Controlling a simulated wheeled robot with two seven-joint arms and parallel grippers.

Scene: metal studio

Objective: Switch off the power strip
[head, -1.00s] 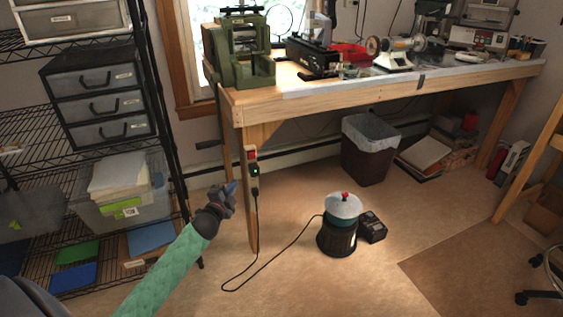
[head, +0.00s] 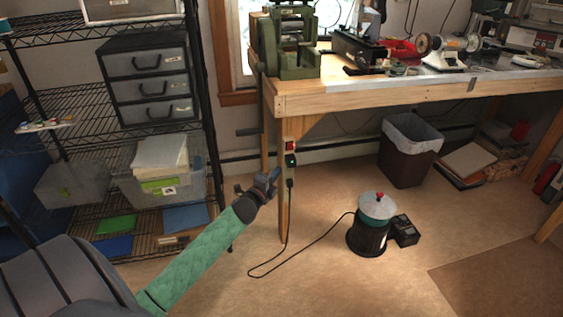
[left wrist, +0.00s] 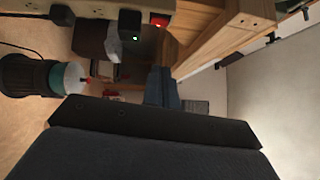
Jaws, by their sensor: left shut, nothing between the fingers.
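The power strip is mounted upright on the front leg of the wooden workbench. Its red switch (head: 291,146) is at the top, with a black plugged-in block (head: 291,160) showing a green light below it. In the left wrist view, the red switch (left wrist: 159,20) glows at the top, beside the black block (left wrist: 130,32) with its green light. My left gripper (head: 274,175) is shut and empty, just left of and below the switch in the head view. Its blue fingertips (left wrist: 161,82) show apart from the switch in the wrist view. My right gripper is out of view.
A black cord (head: 270,268) runs from the strip across the floor to a tumbler-like machine (head: 368,238) with a silver lid. A wire shelf rack (head: 215,150) stands at left. The workbench (head: 380,98) carries tools. A lined bin (head: 405,160) stands underneath.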

